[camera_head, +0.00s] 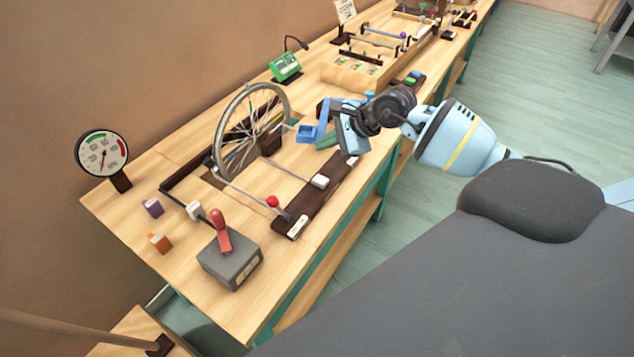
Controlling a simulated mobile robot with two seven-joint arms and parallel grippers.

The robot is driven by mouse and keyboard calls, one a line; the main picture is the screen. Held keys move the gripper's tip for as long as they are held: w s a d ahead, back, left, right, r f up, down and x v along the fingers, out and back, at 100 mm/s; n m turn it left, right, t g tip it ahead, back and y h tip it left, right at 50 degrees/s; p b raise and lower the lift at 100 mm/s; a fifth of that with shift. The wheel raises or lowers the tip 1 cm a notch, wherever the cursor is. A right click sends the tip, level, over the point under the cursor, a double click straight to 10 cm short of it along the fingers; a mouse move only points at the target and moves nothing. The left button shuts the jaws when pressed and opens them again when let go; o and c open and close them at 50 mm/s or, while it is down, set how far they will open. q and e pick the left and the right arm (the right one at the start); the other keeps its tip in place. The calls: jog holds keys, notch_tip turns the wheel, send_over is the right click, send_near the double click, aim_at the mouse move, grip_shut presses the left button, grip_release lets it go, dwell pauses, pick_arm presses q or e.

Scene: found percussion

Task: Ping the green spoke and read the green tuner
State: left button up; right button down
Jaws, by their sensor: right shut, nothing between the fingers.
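A bicycle wheel (219,143) stands upright in a dark frame on the wooden bench. My right gripper (304,134) is shut and empty, to the right of the wheel's rim and apart from the tuner. Whether its tips touch a spoke cannot be told. My left gripper is not in view.
A round dial gauge (102,153) stands at the bench's left end. A grey box with a red lever (231,262) is at the front. Purple (153,207) and orange (160,242) blocks lie left.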

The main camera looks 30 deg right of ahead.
aim_at(325, 180)
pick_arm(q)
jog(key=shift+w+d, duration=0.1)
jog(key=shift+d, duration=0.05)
pick_arm(e)
jog(key=shift+d, duration=0.1)
jog(key=shift+f, duration=0.15)
notch_tip(325, 180, down, 9)
jog(key=b, duration=0.4)
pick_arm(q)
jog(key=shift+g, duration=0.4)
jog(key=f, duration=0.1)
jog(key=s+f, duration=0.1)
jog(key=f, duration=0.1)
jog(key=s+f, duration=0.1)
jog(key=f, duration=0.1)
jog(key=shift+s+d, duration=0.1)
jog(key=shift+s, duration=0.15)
pick_arm(e)
jog(key=shift+r, duration=0.2)
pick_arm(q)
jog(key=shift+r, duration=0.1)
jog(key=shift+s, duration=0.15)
pick_arm(e)
jog(key=shift+f, duration=0.1)
dwell(0.5)
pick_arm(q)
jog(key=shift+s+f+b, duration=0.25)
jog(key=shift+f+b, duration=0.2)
pick_arm(e)
jog(key=shift+f, duration=0.3)
